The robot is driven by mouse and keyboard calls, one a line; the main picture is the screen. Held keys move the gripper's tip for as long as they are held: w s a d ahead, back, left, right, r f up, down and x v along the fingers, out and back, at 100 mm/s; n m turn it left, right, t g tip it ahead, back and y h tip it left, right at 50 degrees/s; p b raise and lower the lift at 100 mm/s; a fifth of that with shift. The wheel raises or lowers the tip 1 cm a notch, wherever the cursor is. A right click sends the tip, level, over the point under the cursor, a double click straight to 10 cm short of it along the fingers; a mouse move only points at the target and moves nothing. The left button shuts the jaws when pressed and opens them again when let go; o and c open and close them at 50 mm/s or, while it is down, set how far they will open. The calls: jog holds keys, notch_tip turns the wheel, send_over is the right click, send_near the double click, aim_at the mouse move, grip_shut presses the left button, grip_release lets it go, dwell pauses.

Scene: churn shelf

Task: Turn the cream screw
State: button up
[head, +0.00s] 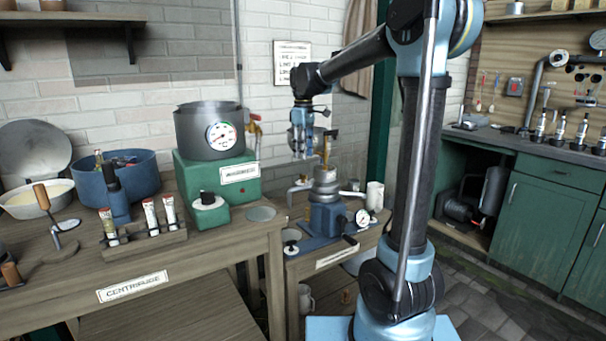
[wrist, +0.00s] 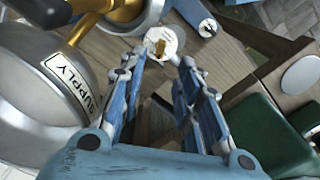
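My gripper (head: 301,150) hangs fingers-down above the left part of the small separator table in the head view. In the wrist view its two blue fingers (wrist: 162,62) are apart, with nothing held between them. A round white piece with a small brass part on it (wrist: 161,43) shows just beyond the fingertips; I cannot tell whether this is the cream screw. The separator (head: 328,218) has a blue base, a metal bowl and side spouts, and stands below and right of my gripper. No cream screw can be made out clearly in the head view.
A metal can labelled SUPPLY (wrist: 45,85) with a brass tap is close on the left in the wrist view. A green warmer (head: 215,180) stands left of the separator. A dial gauge (head: 362,217) and white mug (head: 375,195) are at its right.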

aim_at(303, 175)
notch_tip(303, 175, down, 8)
jog(key=shift+f, duration=0.15)
dwell(0.4)
grip_shut()
